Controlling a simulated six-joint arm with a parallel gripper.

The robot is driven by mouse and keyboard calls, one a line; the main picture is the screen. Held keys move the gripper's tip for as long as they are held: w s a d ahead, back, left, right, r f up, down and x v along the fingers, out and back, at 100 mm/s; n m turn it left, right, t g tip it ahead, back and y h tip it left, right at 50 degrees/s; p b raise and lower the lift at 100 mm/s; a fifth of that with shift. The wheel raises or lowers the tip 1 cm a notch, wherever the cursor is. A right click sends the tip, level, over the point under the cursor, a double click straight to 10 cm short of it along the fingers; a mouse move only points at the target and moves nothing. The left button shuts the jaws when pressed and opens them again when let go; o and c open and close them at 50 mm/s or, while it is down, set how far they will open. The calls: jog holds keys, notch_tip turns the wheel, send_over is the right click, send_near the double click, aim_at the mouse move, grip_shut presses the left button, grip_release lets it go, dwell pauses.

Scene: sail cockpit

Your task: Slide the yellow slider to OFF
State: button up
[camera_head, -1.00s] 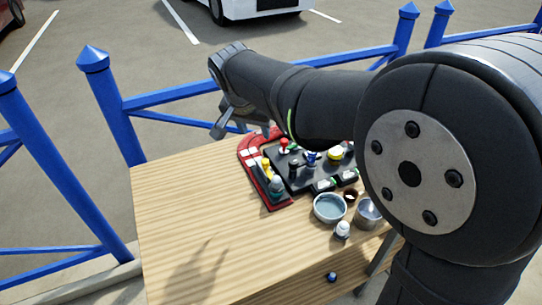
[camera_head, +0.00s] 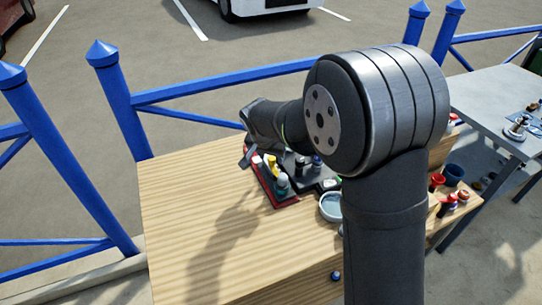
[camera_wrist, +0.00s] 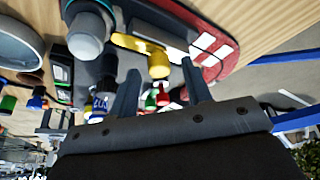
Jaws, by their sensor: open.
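The yellow slider (camera_wrist: 158,64) shows in the wrist view as a round yellow knob beside a flat yellow piece. It sits on a red-edged panel (camera_wrist: 216,42) with white marks. In the head view the yellow slider (camera_head: 271,162) is small, near the panel's (camera_head: 284,202) far end. My gripper (camera_wrist: 160,67) is open, its two dark fingers on either side of the knob in the picture. I cannot tell whether they touch it or how far above it they are. In the head view my gripper (camera_head: 248,155) is over the panel's far left edge. Any OFF lettering is unreadable.
A grey-topped teal knob (camera_head: 281,182) stands close to the slider; it also shows in the wrist view (camera_wrist: 88,32). A black control panel (camera_head: 318,184) and a metal bowl (camera_head: 329,206) lie to the right. The wooden table (camera_head: 190,215) is clear at left. A blue railing (camera_head: 200,90) runs behind.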

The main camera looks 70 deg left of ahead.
jog(key=shift+w+a+f, duration=0.1)
jog(key=shift+f, duration=0.15)
grip_shut()
jog(key=shift+a+r, duration=0.1)
jog(key=shift+a, duration=1.35)
grip_release()
jog(key=v, duration=1.7)
jog(key=shift+r, duration=0.15)
